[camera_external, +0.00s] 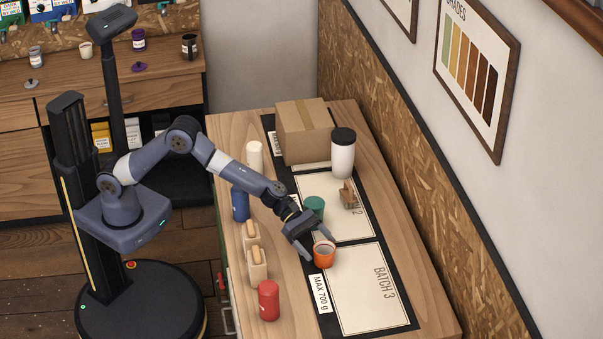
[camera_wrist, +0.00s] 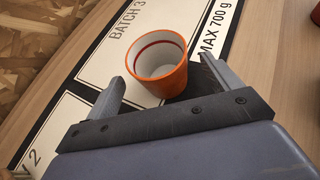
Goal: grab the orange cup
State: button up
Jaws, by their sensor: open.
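The orange cup (camera_external: 324,260) stands upright at the left edge of the Batch 3 card, beside the "MAX 700 g" label. In the wrist view the cup (camera_wrist: 172,84) shows its pale inside with a red ring and looks empty. My gripper (camera_external: 319,248) is open right at the cup. In the wrist view the fingertips of my gripper (camera_wrist: 164,72) lie on either side of the cup's lower part, with the cup partly between them and partly beyond. I cannot tell whether either finger touches it.
A green cup (camera_external: 314,205) stands close behind my gripper. A red canister (camera_external: 269,301), tan bags (camera_external: 257,268) and a blue canister (camera_external: 240,205) line the left side. A cardboard box (camera_external: 302,130) and a black-lidded white cup (camera_external: 342,158) stand farther back. The Batch 3 card (camera_external: 365,290) is otherwise clear.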

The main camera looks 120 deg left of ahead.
aim_at(331, 262)
jog(key=shift+p+x, duration=0.5)
jog(key=shift+x, duration=1.45)
jog(key=shift+c, duration=0.3)
jog(key=c, duration=1.1)
